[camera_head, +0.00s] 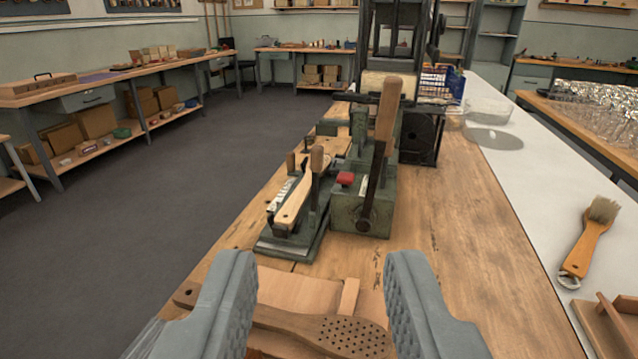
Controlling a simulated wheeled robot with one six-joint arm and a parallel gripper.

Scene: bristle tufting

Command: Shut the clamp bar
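The green tufting machine (362,205) stands on the wooden bench. At its near left is a low green jig (290,243) with a pale wooden brush handle (293,203) lying in it. A short dark bar with a wooden grip (317,160) stands upright at the jig; it looks like the clamp bar, raised. A longer lever with a wooden handle (388,115) stands tilted on the machine's near face, beside a red knob (345,179). My gripper (318,262) is open and empty, nearer than the jig and apart from it.
A drilled wooden brush back (345,335) lies on the bench below my fingers. A blue box (440,82) stands behind the machine. The bench right of the machine is clear.

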